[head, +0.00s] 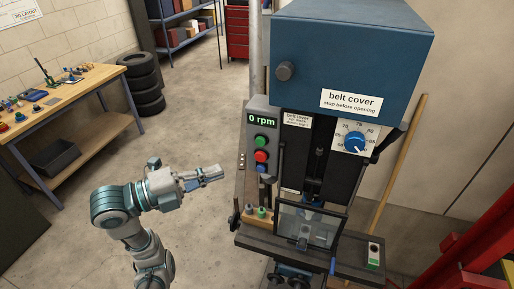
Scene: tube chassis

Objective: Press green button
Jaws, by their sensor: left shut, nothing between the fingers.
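The green button (261,139) is the top one in a column on the grey control box at the left side of a blue drill-press-like machine. Above it a display (262,119) reads "0 rpm". Below it are a red button (261,156) and a blue button (261,168). My left gripper (220,172) is shut and empty. In the picture it is left of and lower than the green button, with its fingers pointing right, apart from the control box. My right gripper is not in view.
The machine's blue belt cover (350,50) juts out above the control box. A clear guard (308,224) stands over the machine's table (345,258). A workbench (70,90) and stacked tires (143,85) are at left. A red frame (485,245) is at right.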

